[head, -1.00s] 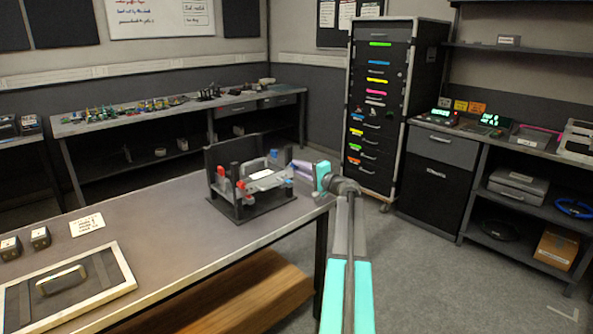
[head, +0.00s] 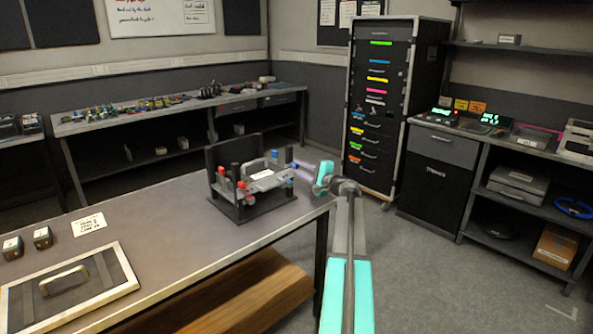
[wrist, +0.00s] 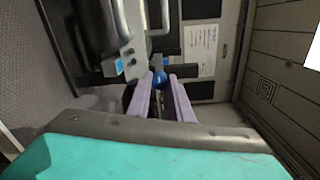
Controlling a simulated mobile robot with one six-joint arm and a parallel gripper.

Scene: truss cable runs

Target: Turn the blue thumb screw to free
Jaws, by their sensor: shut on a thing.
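The blue thumb screw (wrist: 159,79) shows as a round blue knob between the lavender fingertips of my gripper (wrist: 161,86) in the wrist view. My gripper is shut on it; the fingers hide part of the knob. In the head view, my gripper (head: 296,169) reaches in from the right to the grey fixture (head: 262,179) near the far right corner of the bench. The fixture has red knobs (head: 241,187) on its left and blue knobs (head: 289,155) on its right. I cannot read the screw's turn angle.
The fixture stands on a dark base plate with a dark upright panel (head: 234,153) behind it. A framed panel with a handle (head: 64,280), two small dark blocks (head: 42,237) and a white card (head: 88,225) lie on the bench (head: 170,246). The floor to the right is clear.

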